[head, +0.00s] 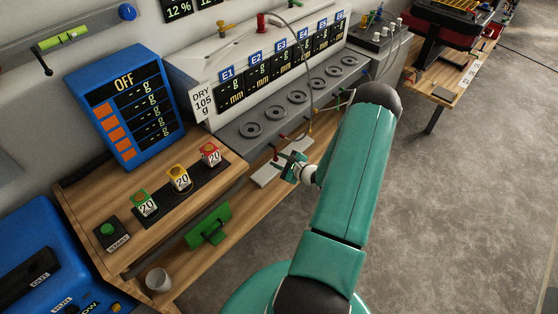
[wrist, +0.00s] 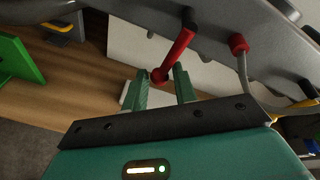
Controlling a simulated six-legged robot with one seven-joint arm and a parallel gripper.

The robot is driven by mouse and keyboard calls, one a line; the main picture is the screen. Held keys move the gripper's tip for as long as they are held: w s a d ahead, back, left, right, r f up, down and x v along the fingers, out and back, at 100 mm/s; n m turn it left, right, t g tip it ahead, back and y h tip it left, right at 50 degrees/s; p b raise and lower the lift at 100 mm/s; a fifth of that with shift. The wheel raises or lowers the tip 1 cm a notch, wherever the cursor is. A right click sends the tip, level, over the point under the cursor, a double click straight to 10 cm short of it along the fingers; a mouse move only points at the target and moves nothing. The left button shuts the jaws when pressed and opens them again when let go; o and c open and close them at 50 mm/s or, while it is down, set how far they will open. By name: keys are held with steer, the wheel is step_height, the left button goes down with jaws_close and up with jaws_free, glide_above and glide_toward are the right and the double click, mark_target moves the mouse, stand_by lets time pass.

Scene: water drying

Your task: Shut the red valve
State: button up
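The red valve (wrist: 180,47) shows in the wrist view as a red lever hanging from a dark pivot on the underside of the grey machine edge. Its rounded lower end lies between my two green fingertips. My gripper (wrist: 161,84) is open, with a finger on either side of the lever's end and a visible gap; I cannot tell whether either finger touches it. In the head view my gripper (head: 286,160) is at the front of the machine, below the row of round ports, and the valve is small and partly hidden there.
A red fitting (wrist: 238,43) with a grey hose sits right of the lever. A yellow part (wrist: 304,104) lies farther right. A green bracket (head: 208,226) and a wooden bench (head: 220,180) are to the left. Open floor (head: 440,220) lies right of my arm.

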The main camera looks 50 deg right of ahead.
steer(key=shift+o, duration=0.8)
steer(key=shift+s, duration=0.1)
steer(key=v, duration=1.3)
steer(key=shift+s+r, duration=0.15)
steer(key=shift+s, duration=0.15)
